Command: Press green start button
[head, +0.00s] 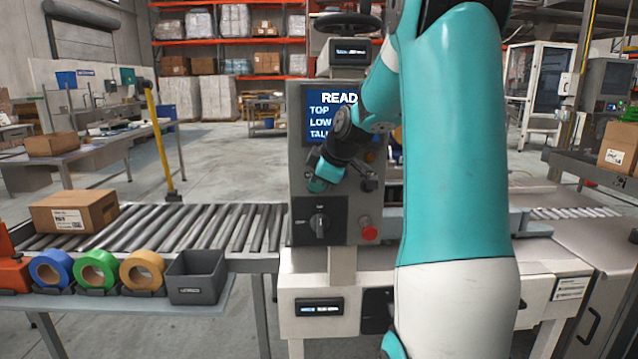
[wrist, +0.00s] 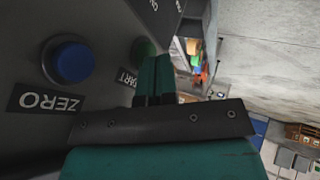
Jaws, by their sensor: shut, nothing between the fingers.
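The grey control panel (head: 297,165) stands at the middle of the head view, partly covered by my arm. In the wrist view the green start button (wrist: 142,47) is at upper centre, partly hidden behind my fingers; its label (wrist: 126,78) reads partly as "START". My gripper (wrist: 156,62) is shut and empty, its fingertips over the lower right edge of the button. I cannot tell whether they touch it. In the head view my gripper (head: 318,183) is at the panel's left side, below the screen, and the green button cannot be made out.
A blue button (wrist: 70,61) labelled "ZERO" (wrist: 50,102) sits beside the green one. A black rotary switch (head: 320,223) and a red button (head: 369,230) are lower on the panel. The screen (head: 318,110) shows "READ", cut off by my arm. A roller conveyor (head: 200,228) runs left.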

